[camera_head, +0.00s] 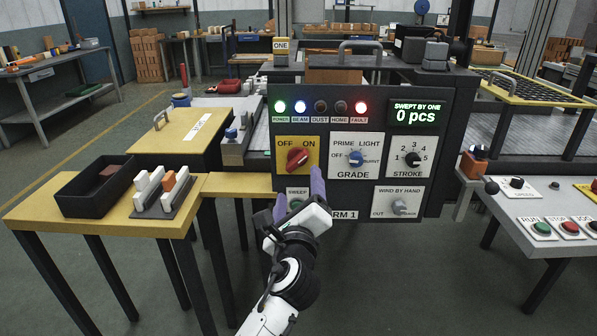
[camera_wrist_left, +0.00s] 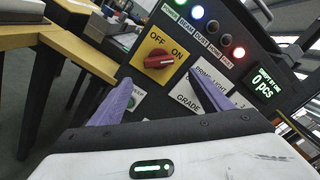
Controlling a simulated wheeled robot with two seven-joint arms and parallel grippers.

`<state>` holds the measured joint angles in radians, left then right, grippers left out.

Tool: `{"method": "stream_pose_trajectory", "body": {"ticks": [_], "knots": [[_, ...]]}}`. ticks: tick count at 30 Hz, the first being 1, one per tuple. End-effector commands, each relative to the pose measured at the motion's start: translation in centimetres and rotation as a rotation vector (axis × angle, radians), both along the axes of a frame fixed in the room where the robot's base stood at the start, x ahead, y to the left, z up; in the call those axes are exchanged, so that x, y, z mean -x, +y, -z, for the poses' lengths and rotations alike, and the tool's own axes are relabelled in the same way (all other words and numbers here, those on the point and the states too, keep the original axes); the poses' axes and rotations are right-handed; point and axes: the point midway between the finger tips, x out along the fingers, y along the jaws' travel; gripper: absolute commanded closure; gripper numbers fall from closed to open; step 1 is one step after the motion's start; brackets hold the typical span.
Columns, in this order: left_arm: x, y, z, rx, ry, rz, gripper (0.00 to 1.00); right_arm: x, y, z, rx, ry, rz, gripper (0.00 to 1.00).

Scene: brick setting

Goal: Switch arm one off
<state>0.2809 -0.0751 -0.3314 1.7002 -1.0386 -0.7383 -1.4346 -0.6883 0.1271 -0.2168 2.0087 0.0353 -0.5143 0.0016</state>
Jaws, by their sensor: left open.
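The control panel labelled ARM 1 (camera_head: 361,229) stands upright before me. Its red rotary knob (camera_head: 297,158) sits on a yellow plate marked OFF at left and ON at right. The knob's handle slants up to the right, toward ON. It also shows in the left wrist view (camera_wrist_left: 158,60), beyond the fingers. My left gripper (camera_head: 299,197) is open and empty, with purple fingers apart, just below the knob and in front of the SWEEP plate (camera_head: 294,192), which it partly hides. The fingers also show in the left wrist view (camera_wrist_left: 163,94). My right gripper is out of view.
The GRADE knob (camera_head: 355,157), STROKE knob (camera_head: 412,158) and WIND BY HAND knob (camera_head: 399,207) are close by. Several lamps glow above; the display (camera_head: 416,113) reads 0 pcs. A yellow table (camera_head: 120,222) with a black tray (camera_head: 75,200) stands left.

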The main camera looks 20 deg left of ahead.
Motion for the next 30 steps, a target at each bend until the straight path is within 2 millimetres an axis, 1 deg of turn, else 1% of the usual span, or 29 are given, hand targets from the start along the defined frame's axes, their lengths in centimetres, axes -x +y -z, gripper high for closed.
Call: {"method": "stream_pose_trajectory", "body": {"ticks": [5, 12, 15, 18, 21, 29, 30], "knots": [[-2.7, 0.8, 0.0, -0.002, -0.001, -0.001, 0.28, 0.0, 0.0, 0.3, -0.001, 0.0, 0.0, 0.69], [-7.0, 2.1, 0.1, 0.001, 0.0, -0.002, 0.28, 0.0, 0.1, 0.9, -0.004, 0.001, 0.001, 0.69], [-8.2, 2.4, 0.1, 0.0, 0.001, -0.001, 0.28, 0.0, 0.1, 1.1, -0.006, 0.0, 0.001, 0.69], [-8.9, 2.6, 0.1, 0.001, 0.001, 0.0, 0.28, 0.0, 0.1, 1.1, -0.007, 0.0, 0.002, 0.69], [-9.3, 2.7, 0.1, 0.003, 0.001, 0.0, 0.28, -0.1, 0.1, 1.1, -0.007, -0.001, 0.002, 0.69], [-9.3, 2.8, 0.1, 0.003, 0.001, 0.001, 0.28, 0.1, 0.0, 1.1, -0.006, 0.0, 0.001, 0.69], [-9.3, 2.8, 0.1, 0.003, 0.001, 0.001, 0.35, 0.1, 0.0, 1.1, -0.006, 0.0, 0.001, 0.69]]}}
